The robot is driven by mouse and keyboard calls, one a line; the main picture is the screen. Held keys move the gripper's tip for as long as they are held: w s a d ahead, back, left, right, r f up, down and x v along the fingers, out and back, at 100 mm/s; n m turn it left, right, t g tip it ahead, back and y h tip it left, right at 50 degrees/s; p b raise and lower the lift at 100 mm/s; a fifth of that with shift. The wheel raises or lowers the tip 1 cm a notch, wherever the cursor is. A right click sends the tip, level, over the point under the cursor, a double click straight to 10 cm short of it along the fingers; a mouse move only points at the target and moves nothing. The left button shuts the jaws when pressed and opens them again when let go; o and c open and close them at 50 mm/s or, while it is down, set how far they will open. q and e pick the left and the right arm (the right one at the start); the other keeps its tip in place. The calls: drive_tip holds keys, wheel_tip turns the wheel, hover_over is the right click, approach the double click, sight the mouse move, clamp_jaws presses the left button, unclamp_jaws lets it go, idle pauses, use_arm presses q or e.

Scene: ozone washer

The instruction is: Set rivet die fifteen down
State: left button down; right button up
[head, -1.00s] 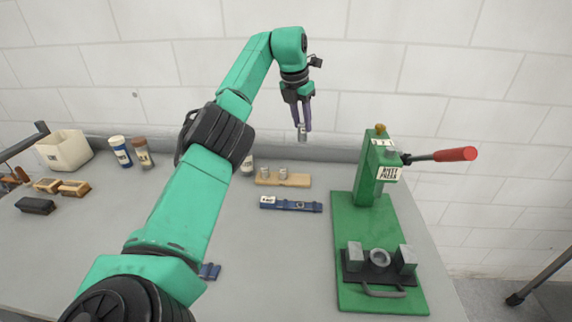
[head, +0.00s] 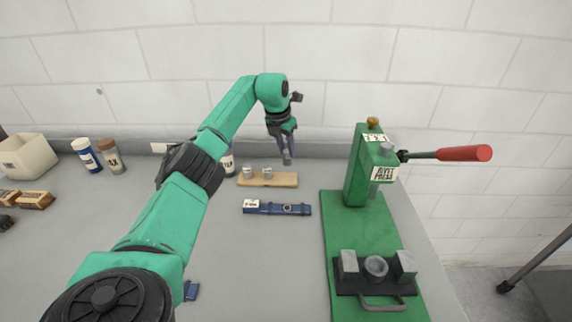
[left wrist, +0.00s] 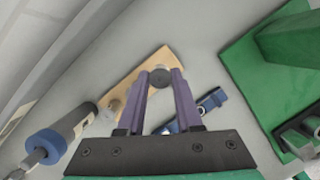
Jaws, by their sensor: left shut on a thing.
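My left gripper (head: 287,150) is shut on a small grey metal die (head: 287,161). The gripper points down above the right part of the wooden block (head: 283,181). In the left wrist view, the purple fingers (left wrist: 160,88) pinch the round die (left wrist: 160,76) at their tips, over one end of the wooden block (left wrist: 133,84). Two similar grey dies (head: 248,171) (head: 267,172) stand on the block's left and middle. Whether the held die touches the block is not clear. Number fifteen cannot be read. My right gripper is out of view.
A blue labelled bar (head: 280,208) lies in front of the block. The green rivet press (head: 368,170) with its red-handled lever stands to the right. A bottle (head: 228,163) stands left of the block. Bottles and a white bin (head: 28,156) are at the far left.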

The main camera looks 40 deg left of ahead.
sight(287, 165)
use_arm(q)
wheel_tip(287, 165, down, 5)
drive_tip(key=shift+s+d+p, duration=0.1)
drive_tip(key=shift+s+p, duration=0.05)
drive_tip(key=shift+p, duration=0.35)
drive_tip(key=shift+f, duration=0.35)
drive_tip(key=shift+f, duration=0.1)
drive_tip(key=c, duration=0.6)
unclamp_jaws()
